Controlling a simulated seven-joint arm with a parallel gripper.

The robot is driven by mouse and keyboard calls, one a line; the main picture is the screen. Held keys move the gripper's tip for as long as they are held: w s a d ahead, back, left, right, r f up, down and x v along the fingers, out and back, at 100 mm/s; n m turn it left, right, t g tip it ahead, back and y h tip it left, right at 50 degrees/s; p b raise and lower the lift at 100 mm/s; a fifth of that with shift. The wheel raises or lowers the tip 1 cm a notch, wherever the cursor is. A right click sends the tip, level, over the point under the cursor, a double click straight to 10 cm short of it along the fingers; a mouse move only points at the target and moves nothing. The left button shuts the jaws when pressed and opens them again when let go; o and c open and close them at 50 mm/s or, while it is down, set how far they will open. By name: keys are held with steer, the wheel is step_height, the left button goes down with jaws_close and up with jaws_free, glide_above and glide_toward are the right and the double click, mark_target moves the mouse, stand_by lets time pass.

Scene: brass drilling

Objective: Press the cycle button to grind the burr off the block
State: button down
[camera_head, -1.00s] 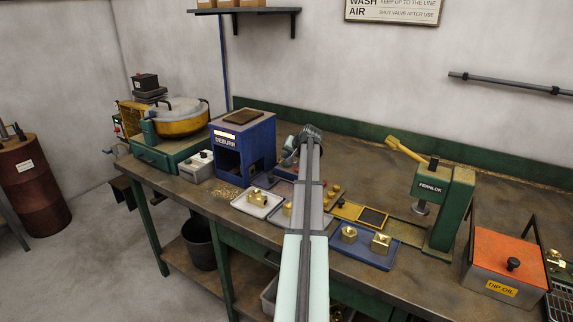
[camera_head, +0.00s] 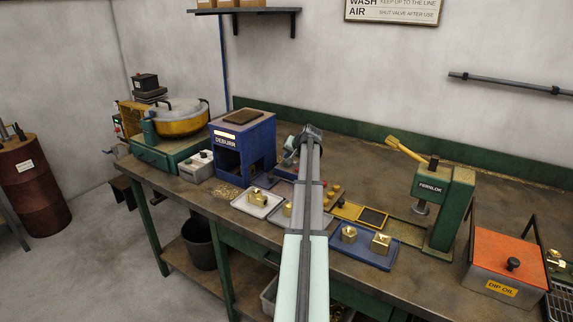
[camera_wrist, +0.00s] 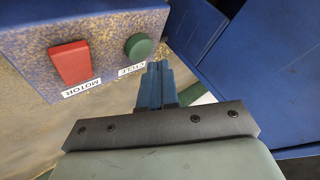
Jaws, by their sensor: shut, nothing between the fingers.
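The green round CYCLE button (camera_wrist: 138,47) is on a speckled blue control box (camera_wrist: 25,70) in the wrist view, right of the red MOTOR switch (camera_wrist: 70,62). My gripper (camera_wrist: 158,66) is shut and empty. Its fingertips appear close to the button, just below and right of it in the picture; I cannot tell whether they touch. In the head view the blue DEBURR machine (camera_head: 262,135) stands left of my arm, and my fingertips are hidden there. I cannot make out a block inside its dark opening.
A grey box (camera_head: 190,170) with knobs stands left.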

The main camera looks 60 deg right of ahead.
steer(key=shift+f, duration=0.2)
stand_by(0.4)
steer(key=shift+f, duration=0.25)
steer(key=shift+f, duration=0.5)
stand_by(1.1)
steer(key=shift+r, duration=0.95)
steer(key=shift+r, duration=0.1)
steer(key=shift+r, duration=2.35)
